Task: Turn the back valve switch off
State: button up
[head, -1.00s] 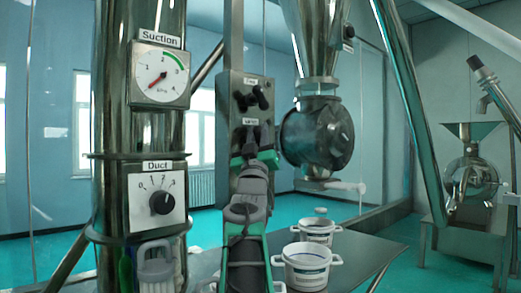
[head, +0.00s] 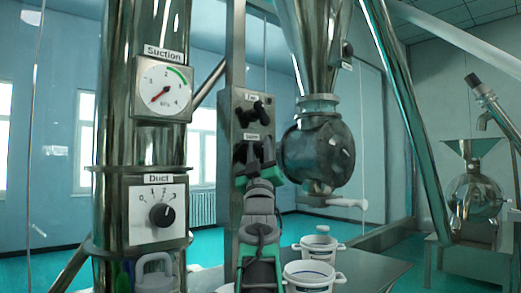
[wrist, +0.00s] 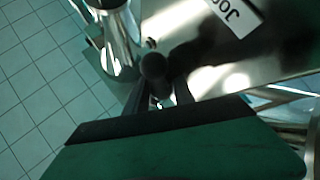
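A grey metal switch panel (head: 239,125) on a post carries two black switches, one above the other. The upper switch (head: 258,108) is clear of my gripper. My gripper (head: 254,158) is at the lower switch, which its fingers partly hide. In the wrist view a round black knob (wrist: 155,66) stands just beyond the fingertips of my gripper (wrist: 162,88), about in line with the gap. The fingers are apart, and I see no grip on the knob. The switch labels are too small to read surely, so I cannot tell which is the back valve switch.
A steel column with a suction gauge (head: 163,88) and a duct dial (head: 158,212) stands left of the panel. A round steel valve housing (head: 318,155) hangs close on the right. White buckets (head: 309,276) stand on a table below. A machine (head: 478,195) stands far right.

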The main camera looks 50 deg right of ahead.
jog(key=b+v, duration=0.2)
jog(key=v, duration=0.5)
jog(key=shift+a+f, duration=0.25)
jog(key=shift+f, duration=0.05)
jog(key=shift+s, duration=0.15)
